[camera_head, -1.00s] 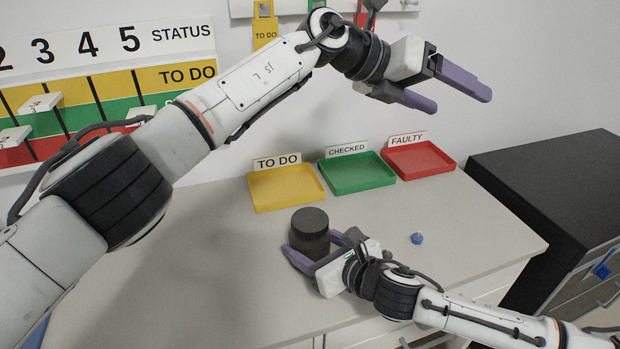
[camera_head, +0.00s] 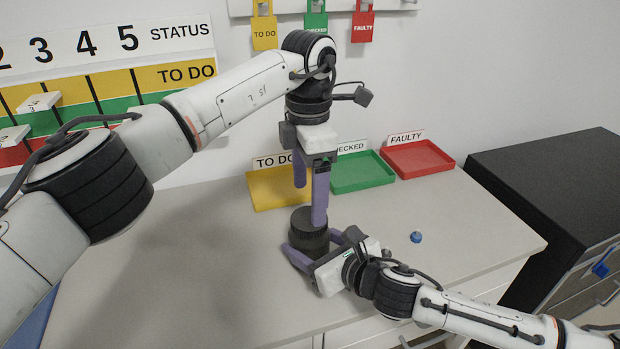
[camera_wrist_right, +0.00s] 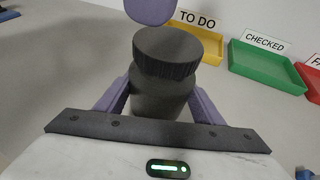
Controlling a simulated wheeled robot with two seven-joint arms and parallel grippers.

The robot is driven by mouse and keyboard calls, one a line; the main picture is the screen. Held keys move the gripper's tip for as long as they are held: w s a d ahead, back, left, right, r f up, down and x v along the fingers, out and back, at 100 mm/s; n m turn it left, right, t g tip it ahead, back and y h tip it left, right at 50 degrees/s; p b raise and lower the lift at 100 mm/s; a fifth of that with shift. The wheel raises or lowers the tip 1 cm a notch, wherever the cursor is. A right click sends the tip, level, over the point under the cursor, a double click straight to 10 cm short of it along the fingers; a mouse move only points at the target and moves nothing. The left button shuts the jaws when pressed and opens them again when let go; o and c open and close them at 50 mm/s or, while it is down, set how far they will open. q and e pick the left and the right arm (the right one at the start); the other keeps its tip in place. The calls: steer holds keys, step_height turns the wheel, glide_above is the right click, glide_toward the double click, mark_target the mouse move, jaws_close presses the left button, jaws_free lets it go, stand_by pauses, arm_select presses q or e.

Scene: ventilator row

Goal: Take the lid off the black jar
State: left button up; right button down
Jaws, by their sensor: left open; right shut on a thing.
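The black jar (camera_head: 308,240) stands upright on the counter, with its ribbed dark lid (camera_head: 297,217) on top. In the right wrist view the jar body (camera_wrist_right: 158,100) and the lid (camera_wrist_right: 180,48) show clearly. My right gripper (camera_head: 306,254) is shut on the jar's body, one finger on each side below the lid. My left gripper (camera_head: 309,203) points straight down above the lid, its purple fingers apart and empty. One left fingertip (camera_wrist_right: 150,10) shows above the lid in the right wrist view. Whether it touches the lid I cannot tell.
Yellow TO DO (camera_head: 270,195), green CHECKED (camera_head: 362,174) and red FAULTY (camera_head: 420,160) trays stand along the wall behind. A small blue item (camera_head: 416,237) lies right of the jar. The front left of the counter (camera_head: 190,270) is clear.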

mark_target(309, 217)
arm_select(q)
steer(key=shift+f, duration=2.7)
steer(key=c, duration=1.2)
steer(key=shift+o, duration=0.2)
steer(key=n, duration=0.2)
steer(key=shift+n, duration=0.4)
steer(key=shift+r, duration=0.2)
steer(key=shift+r, duration=0.95)
steer(key=shift+r, duration=0.1)
